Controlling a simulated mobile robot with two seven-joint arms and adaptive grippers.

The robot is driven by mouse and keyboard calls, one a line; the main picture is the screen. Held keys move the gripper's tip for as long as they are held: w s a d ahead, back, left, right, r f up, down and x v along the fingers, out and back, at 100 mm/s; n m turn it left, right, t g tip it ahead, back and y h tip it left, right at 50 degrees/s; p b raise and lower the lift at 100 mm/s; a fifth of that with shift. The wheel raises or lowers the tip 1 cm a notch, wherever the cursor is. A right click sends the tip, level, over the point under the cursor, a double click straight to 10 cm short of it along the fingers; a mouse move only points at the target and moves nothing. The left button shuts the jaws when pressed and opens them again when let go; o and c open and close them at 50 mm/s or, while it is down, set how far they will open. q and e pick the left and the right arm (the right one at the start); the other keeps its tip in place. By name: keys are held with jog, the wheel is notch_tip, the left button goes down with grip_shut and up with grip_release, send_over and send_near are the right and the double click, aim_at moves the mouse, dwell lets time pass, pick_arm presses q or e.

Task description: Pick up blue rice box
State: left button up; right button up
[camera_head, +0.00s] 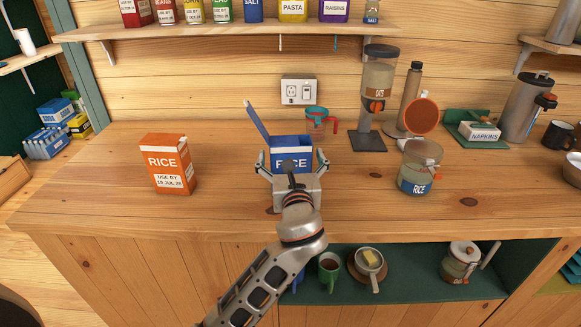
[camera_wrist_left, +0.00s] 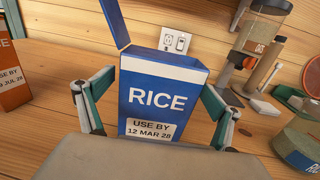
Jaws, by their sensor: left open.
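The blue rice box (camera_head: 291,145) stands upright on the wooden counter with its top flap open and raised to the left. In the left wrist view the blue rice box (camera_wrist_left: 165,80) faces me, with the label "USE BY 12 MAR 28". My left gripper (camera_head: 292,163) is open in front of the box. Its two fingers lie to the left and right of the box, and the wrist view shows the box between the fingers of the gripper (camera_wrist_left: 155,108). Whether the fingers touch its sides I cannot tell. The lower box is partly hidden by my gripper. My right gripper is not in view.
An orange rice box (camera_head: 168,165) stands to the left on the counter (camera_head: 235,205). A glass rice jar (camera_head: 419,170) stands to the right. An oats dispenser (camera_head: 376,95) and a red and teal item (camera_head: 318,118) are behind. A shelf (camera_head: 220,30) hangs above.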

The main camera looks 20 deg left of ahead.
pick_arm(q)
jog(key=shift+w+a, duration=0.2)
jog(key=shift+w, duration=0.3)
jog(key=c, duration=1.6)
jog(key=shift+r, duration=0.15)
